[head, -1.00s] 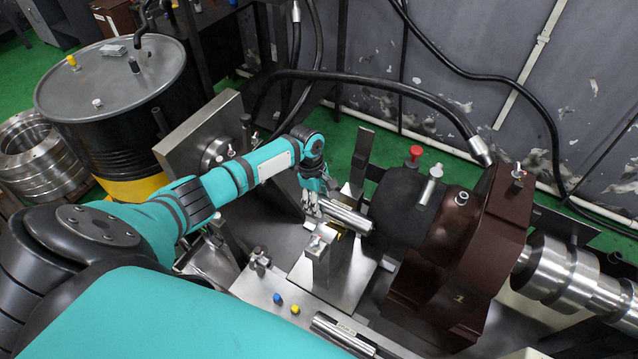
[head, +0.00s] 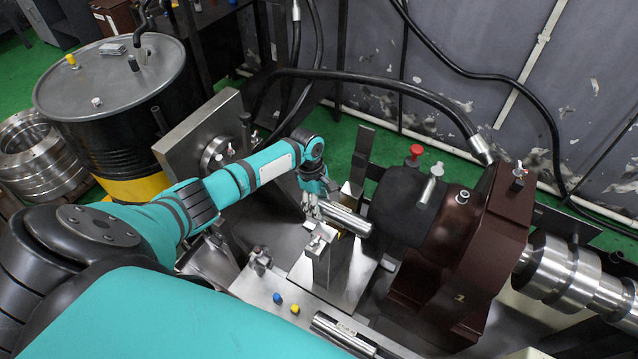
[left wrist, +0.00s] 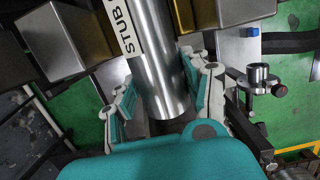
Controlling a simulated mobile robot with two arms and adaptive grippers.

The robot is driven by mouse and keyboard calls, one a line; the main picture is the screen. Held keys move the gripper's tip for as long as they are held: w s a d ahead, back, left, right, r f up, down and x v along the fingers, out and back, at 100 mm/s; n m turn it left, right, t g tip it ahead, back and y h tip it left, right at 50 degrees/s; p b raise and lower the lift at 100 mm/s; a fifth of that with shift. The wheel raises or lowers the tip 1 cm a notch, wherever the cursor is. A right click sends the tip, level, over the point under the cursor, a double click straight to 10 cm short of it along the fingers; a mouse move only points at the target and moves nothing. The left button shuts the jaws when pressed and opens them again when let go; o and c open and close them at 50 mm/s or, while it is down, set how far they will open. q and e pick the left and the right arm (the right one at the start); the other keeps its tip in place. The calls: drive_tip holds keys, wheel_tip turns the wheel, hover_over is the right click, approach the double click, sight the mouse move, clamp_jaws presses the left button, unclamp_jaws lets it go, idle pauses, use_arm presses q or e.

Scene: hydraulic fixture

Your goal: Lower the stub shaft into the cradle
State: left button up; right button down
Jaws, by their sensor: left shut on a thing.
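The stub shaft (head: 345,218) is a shiny steel cylinder lying roughly level at the top of the cradle (head: 322,268), a metal stand with yellowish faces. In the left wrist view the shaft (left wrist: 160,75) carries a white label reading "STUB" and runs between two blocks with yellowish faces (left wrist: 98,38). My left gripper (head: 312,207) is shut on the shaft's near-left end; its fingers (left wrist: 155,108) lie on both sides of it in the wrist view. I cannot tell whether the shaft touches the cradle. My right gripper is not in view.
A dark brown housing (head: 490,220) with a black cover stands right of the cradle. A steel plate fixture (head: 205,135) and a black drum (head: 115,95) stand to the left. Another labelled cylinder (head: 343,335) and small blue and yellow pieces (head: 295,309) lie on the front plate.

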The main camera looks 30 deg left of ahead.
use_arm(q)
drive_tip(key=shift+f+b, duration=0.4)
drive_tip(key=shift+f, duration=0.6)
drive_tip(key=o, duration=1.4)
drive_tip(key=shift+r, duration=0.1)
drive_tip(key=shift+o, duration=0.5)
drive_tip(key=r, duration=0.4)
drive_tip(key=a+r, duration=0.1)
drive_tip(key=r, duration=0.3)
drive_tip(key=a+r, duration=0.1)
drive_tip(key=r, duration=0.2)
drive_tip(key=shift+r, duration=0.4)
